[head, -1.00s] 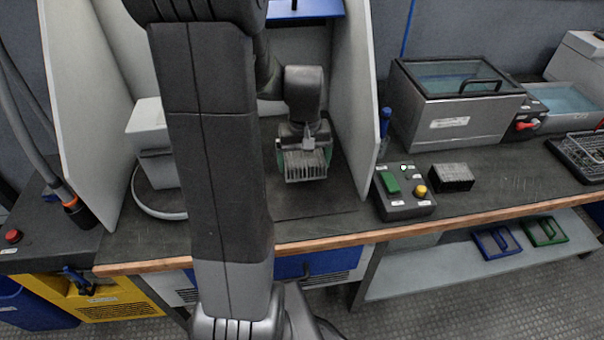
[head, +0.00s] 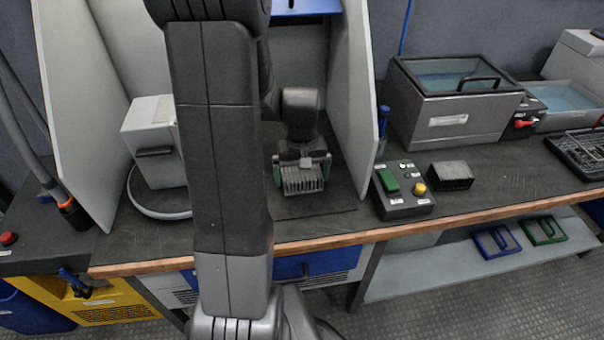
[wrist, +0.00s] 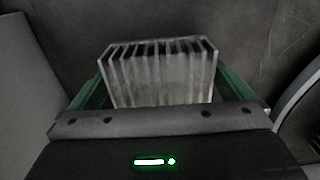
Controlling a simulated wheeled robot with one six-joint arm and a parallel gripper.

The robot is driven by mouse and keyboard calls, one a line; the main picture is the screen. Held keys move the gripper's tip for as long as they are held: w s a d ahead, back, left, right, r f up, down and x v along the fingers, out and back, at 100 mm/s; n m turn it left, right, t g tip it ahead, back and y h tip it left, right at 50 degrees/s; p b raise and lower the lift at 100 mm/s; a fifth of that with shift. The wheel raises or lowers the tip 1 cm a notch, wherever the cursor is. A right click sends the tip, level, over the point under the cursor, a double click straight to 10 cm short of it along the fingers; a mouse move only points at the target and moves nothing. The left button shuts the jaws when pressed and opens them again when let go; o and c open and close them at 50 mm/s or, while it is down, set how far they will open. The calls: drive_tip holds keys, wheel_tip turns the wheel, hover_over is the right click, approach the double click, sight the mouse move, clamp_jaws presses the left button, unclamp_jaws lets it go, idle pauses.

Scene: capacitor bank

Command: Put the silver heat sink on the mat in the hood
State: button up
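The silver heat sink (head: 302,181), a finned block, is between the green-padded fingers of my gripper (head: 302,172) inside the hood. In the wrist view the heat sink (wrist: 163,72) fills the gap between the two green fingers, which appear to press on its sides. My gripper is shut on it. The dark mat (head: 315,208) lies under and in front of the heat sink on the hood floor. I cannot tell whether the heat sink touches the mat or hangs just above it.
The hood's side walls (head: 352,100) stand left and right of my arm. Right of the hood are a control box (head: 402,205), a black heat sink (head: 450,176) and a lidded bath (head: 455,110).

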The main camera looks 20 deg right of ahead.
sight(302, 173)
drive_tip(key=shift+r, duration=0.1)
wheel_tip(302, 173, up, 12)
drive_tip(key=p, duration=0.2)
